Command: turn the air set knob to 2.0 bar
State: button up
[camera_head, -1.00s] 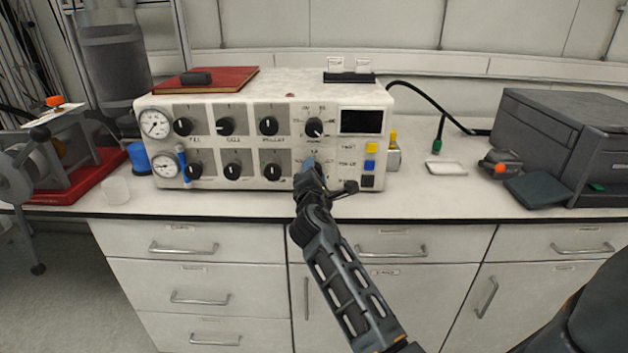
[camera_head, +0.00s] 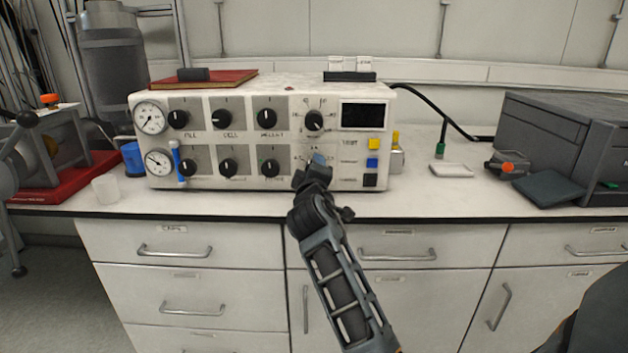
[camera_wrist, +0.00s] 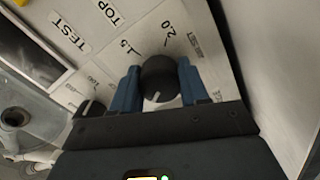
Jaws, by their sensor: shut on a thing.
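The white control panel (camera_head: 240,187) stands on the bench with rows of black knobs. My gripper (camera_head: 317,163) is at the lower right knob, which it hides in the head view. In the wrist view, the dark round knob (camera_wrist: 159,78) sits between the blue fingers of my gripper (camera_wrist: 158,86), which are shut on its sides. Marks "1.5" and "2.0" stand beyond it on the panel. A short white line shows on the knob's near side, away from these marks. I cannot read the knob's name.
Two gauges (camera_head: 151,117) are at the panel's left end. Yellow, blue and black buttons (camera_head: 372,162) and a dark display (camera_head: 362,116) are right of my gripper. A red book (camera_head: 225,79) lies on top. A grey machine (camera_head: 560,140) stands at the right.

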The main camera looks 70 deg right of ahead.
jog(key=m+b, duration=0.1)
jog(key=m, duration=0.1)
jog(key=m+b, duration=0.2)
jog(key=shift+s+f, duration=0.1)
jog(key=shift+f, duration=0.25)
jog(key=m+b, duration=0.3)
jog(key=m, duration=0.1)
jog(key=shift+b, duration=0.4)
jog(key=m+b, duration=0.3)
jog(key=m, duration=0.2)
jog(key=shift+f+b, duration=0.15)
jog(key=shift+b, duration=0.2)
jog(key=m+b, duration=0.3)
jog(key=shift+m, duration=0.3)
jog(key=m+b, duration=0.3)
jog(key=m, duration=0.1)
jog(key=shift+w+b, duration=0.2)
jog(key=shift+b, duration=0.15)
jog(key=m+b, duration=0.3)
jog(key=m, duration=0.1)
jog(key=m+b, duration=0.3)
jog(key=m, duration=0.1)
jog(key=shift+m, duration=0.3)
jog(key=shift+w+r+m+b, duration=0.15)
jog(key=shift+m+b, duration=0.45)
jog(key=shift+m, duration=0.35)
jog(key=shift+s+r+m+b, duration=0.1)
jog(key=shift+m+b, duration=0.5)
jog(key=shift+m, duration=0.35)
jog(key=shift+r, duration=0.1)
